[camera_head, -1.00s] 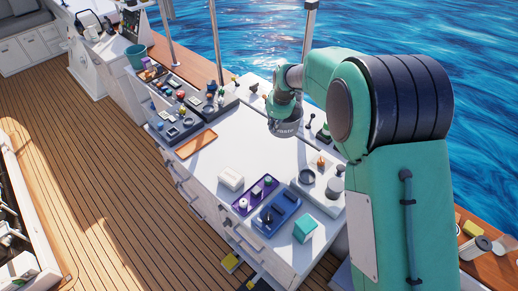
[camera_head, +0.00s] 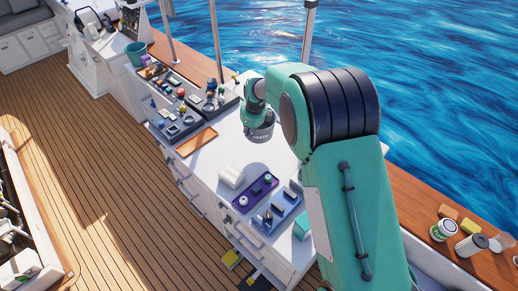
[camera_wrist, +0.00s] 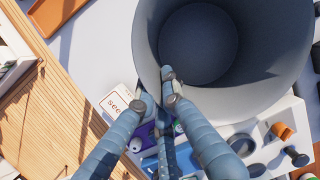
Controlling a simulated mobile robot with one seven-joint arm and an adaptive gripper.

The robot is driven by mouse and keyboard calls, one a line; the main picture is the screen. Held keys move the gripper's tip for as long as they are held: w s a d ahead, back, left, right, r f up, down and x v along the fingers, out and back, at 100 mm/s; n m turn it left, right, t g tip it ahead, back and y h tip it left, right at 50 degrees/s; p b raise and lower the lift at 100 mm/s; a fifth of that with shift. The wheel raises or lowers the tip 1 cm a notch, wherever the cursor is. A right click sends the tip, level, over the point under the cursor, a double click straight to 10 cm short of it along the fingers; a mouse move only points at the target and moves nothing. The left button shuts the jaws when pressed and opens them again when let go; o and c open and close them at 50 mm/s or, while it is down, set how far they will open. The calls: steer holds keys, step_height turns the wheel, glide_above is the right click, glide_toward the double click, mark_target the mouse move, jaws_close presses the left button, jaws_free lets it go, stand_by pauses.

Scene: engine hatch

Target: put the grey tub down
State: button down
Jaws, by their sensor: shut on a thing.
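The grey tub (camera_head: 262,134) is at the end of my arm, over the back part of the white worktop in the head view. The wrist view looks into the empty-looking tub (camera_wrist: 235,50), whose near wall sits between my fingers. My gripper (camera_wrist: 168,88) is shut on the tub's rim. It also shows in the head view (camera_head: 256,106), above the tub and partly hidden by the arm. I cannot tell from these views whether the tub's base touches the worktop (camera_head: 222,155).
An orange tray (camera_head: 196,142) lies left of the tub. A white box (camera_head: 231,177), a purple tray (camera_head: 249,201) and a blue tray (camera_head: 284,205) stand in front. Dark trays of small items (camera_head: 182,128) fill the left end. Bare worktop lies between tub and orange tray.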

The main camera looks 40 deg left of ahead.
steer(key=shift+r, duration=0.1)
step_height(320, 180, down, 6)
stand_by(0.6)
steer(key=shift+f, duration=2)
steer(key=shift+f, duration=0.1)
steer(key=c, duration=1.9)
jaws_free()
steer(key=v, duration=1.2)
